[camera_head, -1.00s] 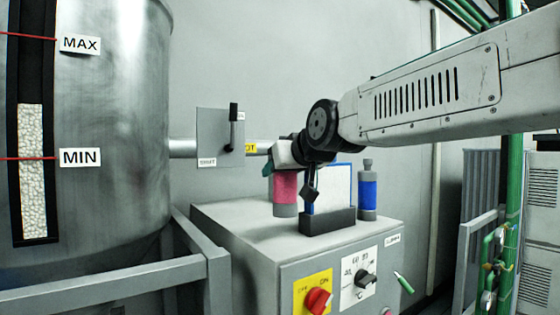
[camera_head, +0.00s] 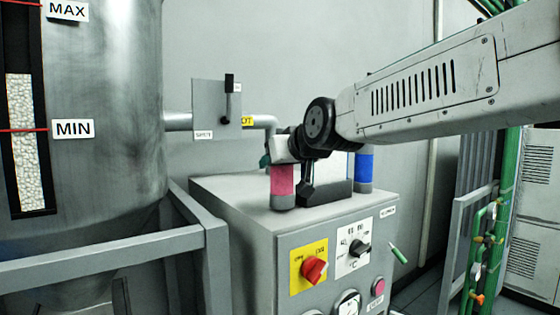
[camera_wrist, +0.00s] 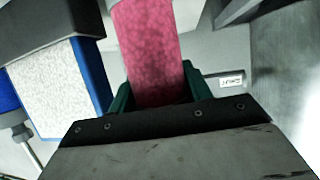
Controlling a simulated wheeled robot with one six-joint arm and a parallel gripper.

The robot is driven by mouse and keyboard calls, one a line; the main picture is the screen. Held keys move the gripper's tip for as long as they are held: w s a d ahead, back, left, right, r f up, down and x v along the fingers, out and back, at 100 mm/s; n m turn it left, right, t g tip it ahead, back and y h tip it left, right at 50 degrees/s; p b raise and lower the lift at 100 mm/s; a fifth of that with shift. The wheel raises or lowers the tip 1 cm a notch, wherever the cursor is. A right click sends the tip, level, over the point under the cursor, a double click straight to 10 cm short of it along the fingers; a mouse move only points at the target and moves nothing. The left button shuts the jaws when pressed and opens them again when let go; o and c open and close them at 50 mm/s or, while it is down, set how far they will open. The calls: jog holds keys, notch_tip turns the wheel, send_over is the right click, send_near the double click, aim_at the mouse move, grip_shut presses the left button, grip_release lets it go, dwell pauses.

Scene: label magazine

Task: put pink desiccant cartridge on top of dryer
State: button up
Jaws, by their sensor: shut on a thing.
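The pink desiccant cartridge (camera_head: 283,182) is upright in my gripper (camera_head: 281,160), which is shut on its upper part. In the wrist view the pink body (camera_wrist: 150,50) runs between the green fingers of my gripper (camera_wrist: 160,95). The dryer (camera_head: 240,222) is the light grey cabinet with knobs on its front. The cartridge's grey lower end is over the dryer's top, near the left end of a dark block. I cannot tell whether it touches the surface.
The dark block (camera_head: 325,192) with a blue-edged white panel and a blue cartridge (camera_head: 364,168) stand on the dryer top. A steel tank (camera_head: 110,120) and grey rail (camera_head: 110,252) are left. A pipe passes behind. Bare top lies left of the cartridge.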

jog(key=shift+f, duration=0.5)
jog(key=o, duration=1.4)
jog(key=shift+c, duration=0.2)
jog(key=v, duration=0.7)
jog(key=shift+s+d, duration=0.15)
jog(key=shift+s, duration=0.2)
